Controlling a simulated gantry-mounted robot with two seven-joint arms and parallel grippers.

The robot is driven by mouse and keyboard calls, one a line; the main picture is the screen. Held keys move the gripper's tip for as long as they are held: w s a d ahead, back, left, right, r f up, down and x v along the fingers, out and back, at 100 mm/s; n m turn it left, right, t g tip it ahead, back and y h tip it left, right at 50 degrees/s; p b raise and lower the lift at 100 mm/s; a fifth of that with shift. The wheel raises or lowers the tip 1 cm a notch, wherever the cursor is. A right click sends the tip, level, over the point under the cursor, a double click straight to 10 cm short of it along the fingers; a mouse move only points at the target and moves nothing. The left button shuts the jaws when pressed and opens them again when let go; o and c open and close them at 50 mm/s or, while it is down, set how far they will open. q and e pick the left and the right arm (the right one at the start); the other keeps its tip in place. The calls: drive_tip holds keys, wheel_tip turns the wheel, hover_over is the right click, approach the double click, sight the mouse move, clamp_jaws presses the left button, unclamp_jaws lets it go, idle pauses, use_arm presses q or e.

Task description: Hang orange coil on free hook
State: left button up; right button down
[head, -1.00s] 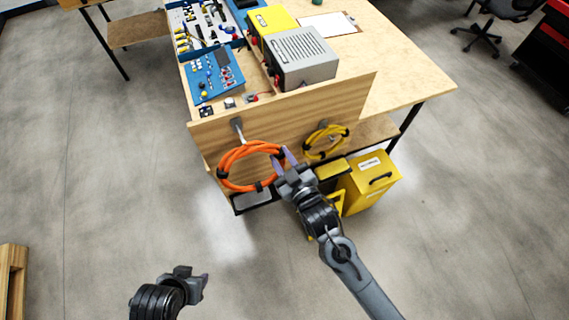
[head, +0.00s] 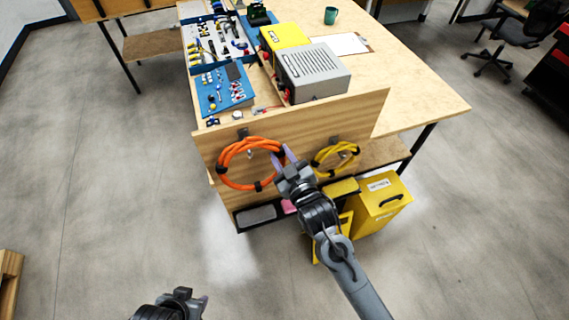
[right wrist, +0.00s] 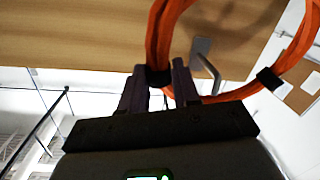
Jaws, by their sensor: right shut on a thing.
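The orange coil (head: 222,160) is a ring of cable with black ties, upright in front of the wooden panel's left part. My right gripper (head: 284,158) is shut on its right side at a black tie; the fingers (right wrist: 160,88) and the orange cable (right wrist: 158,35) also show in the right wrist view. The left hook (head: 243,133) is at the coil's upper edge in the head view. In the right wrist view the grey hook (right wrist: 205,62) appears inside the ring's outline. I cannot tell whether the coil touches it. My left gripper (head: 192,299) is low in the head view, apart from everything; its jaw opening is unclear.
A yellow coil (head: 318,160) hangs on the right hook (head: 334,140). Below are a dark shelf (head: 240,228) and a yellow case (head: 380,203). The bench top (head: 415,85) carries a grey power unit (head: 318,75) and a blue board (head: 225,90).

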drive_tip(key=shift+b+x, duration=0.85)
drive_tip(key=shift+x, duration=0.2)
drive_tip(key=shift+w+f, duration=0.25)
drive_tip(key=shift+f, duration=0.2)
drive_tip(key=shift+w+f, duration=0.3)
drive_tip(key=shift+f, duration=0.2)
drive_tip(key=shift+a+f+b, duration=0.1)
drive_tip(key=shift+f+b, duration=0.2)
drive_tip(key=shift+f, duration=0.1)
